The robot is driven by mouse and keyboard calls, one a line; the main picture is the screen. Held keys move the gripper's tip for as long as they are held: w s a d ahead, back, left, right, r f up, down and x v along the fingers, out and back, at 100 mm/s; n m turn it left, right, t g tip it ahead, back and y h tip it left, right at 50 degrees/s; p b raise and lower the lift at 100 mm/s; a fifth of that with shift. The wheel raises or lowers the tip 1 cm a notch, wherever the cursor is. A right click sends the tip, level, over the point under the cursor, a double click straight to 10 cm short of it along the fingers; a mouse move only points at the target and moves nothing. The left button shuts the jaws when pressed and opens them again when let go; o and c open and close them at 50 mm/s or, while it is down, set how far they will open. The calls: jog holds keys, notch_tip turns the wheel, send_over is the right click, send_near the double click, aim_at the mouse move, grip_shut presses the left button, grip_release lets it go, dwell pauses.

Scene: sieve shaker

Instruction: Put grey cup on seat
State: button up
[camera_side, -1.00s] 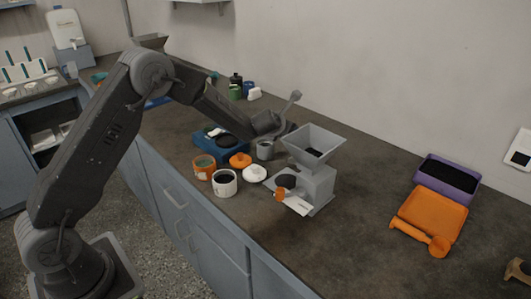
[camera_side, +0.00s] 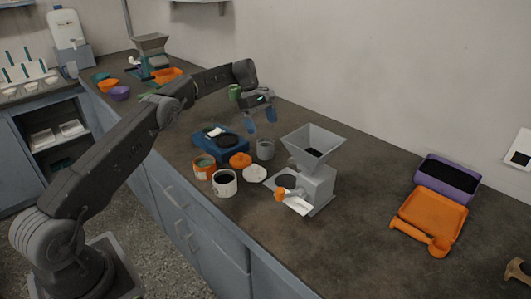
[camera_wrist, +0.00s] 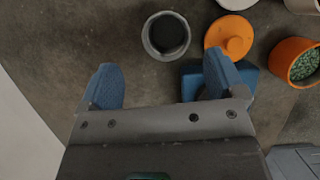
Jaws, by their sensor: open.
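The grey cup (camera_side: 265,149) stands upright on the dark counter, between the orange round lid and the hopper machine. In the wrist view the cup (camera_wrist: 148,36) shows from above with a dark interior, just beyond my fingertips. My gripper (camera_side: 260,122) is open and empty above the counter, behind the cup. Its two blue fingers (camera_wrist: 160,66) are spread wide in the wrist view, and the cup is not between them. I cannot tell which part is the seat: a blue device (camera_side: 205,148) has a dark round top, and the grey hopper machine (camera_side: 319,184) has a dark round spot low in front.
An orange lid (camera_side: 240,160), a white lid (camera_side: 254,174), an orange pot (camera_side: 204,172) and a white jar (camera_side: 225,188) crowd the front of the cup. An orange tray (camera_side: 430,216) and a purple bin (camera_side: 447,184) stand at right. The counter behind the hopper is clear.

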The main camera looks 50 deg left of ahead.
aim_at(270, 157)
jog(key=shift+s+f, duration=0.3)
jog(key=shift+f, duration=0.1)
jog(key=shift+x, duration=3.3)
jog(key=shift+s, duration=0.1)
jog(key=shift+c, duration=0.2)
jog(key=c, duration=1.1)
jog(key=shift+r, duration=0.15)
